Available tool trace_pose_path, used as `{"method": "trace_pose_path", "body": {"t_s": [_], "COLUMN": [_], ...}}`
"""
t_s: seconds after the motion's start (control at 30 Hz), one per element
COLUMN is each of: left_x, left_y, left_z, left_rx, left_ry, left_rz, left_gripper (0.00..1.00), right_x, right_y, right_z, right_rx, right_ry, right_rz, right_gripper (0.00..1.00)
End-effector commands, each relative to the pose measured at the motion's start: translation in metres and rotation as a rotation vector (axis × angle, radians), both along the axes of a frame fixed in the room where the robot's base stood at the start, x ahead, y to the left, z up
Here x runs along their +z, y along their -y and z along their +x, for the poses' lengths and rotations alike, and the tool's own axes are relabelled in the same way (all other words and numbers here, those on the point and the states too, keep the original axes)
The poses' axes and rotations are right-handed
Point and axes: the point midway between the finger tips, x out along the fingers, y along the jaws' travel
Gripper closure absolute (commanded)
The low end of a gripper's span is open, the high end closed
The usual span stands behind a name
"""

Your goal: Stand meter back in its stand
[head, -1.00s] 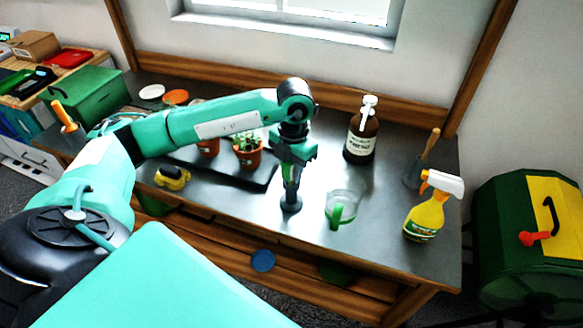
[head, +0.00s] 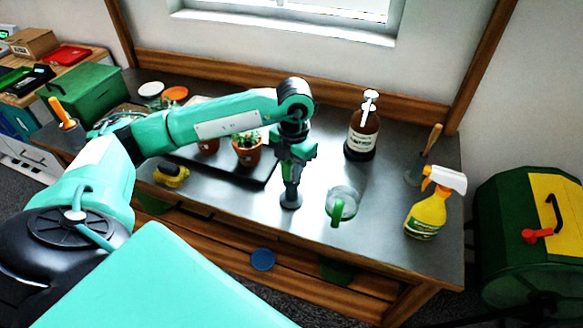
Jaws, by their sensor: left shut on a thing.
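My left gripper (head: 294,158) points down over the middle of the table and is shut on the meter (head: 291,174), a slim greenish and dark piece, mostly hidden by the fingers. Directly below is the stand (head: 291,201), a small dark round holder upright on the table. The meter's lower end lines up with the stand's top; I cannot tell how deep it sits in it. My right gripper is not in view.
A clear jug with a green handle (head: 337,215) stands just right of the stand. A brown bottle (head: 363,135), yellow spray bottle (head: 428,212) and potted plants on a dark tray (head: 262,182) are around it. A yellow-black item (head: 171,174) lies left. The table (head: 385,245) is bare at front right.

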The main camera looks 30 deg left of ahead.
Motion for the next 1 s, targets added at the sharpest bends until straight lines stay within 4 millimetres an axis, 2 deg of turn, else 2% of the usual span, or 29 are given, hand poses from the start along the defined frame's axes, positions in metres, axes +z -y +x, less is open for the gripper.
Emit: {"method": "trace_pose_path", "body": {"t_s": [0.07,0.1,0.2,0.6,0.67,0.73,1.0], "left_x": [0.000,0.000,0.000,0.000,0.000,0.011,0.077], "left_y": [0.000,0.000,0.000,0.000,0.000,0.000,0.001], "left_z": [0.000,0.000,0.000,0.000,0.000,0.002,0.005], "left_rx": [0.000,0.000,0.000,0.000,0.000,0.000,0.001], "left_ry": [0.000,0.000,-0.001,-0.001,-0.001,0.004,0.006], "left_rz": [0.000,0.000,0.000,0.000,0.000,-0.001,-0.001], "left_gripper": [1.00,0.65,0.48,0.48,0.48,0.48,0.48], "right_x": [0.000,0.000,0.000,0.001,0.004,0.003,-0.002], "right_y": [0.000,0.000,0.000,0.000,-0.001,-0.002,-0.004], "right_z": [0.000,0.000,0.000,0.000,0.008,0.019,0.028], "right_rx": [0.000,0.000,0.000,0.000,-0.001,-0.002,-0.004], "right_ry": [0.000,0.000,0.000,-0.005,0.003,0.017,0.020], "right_rz": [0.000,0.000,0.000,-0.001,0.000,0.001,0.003], "right_gripper": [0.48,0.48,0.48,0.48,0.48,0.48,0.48]}}
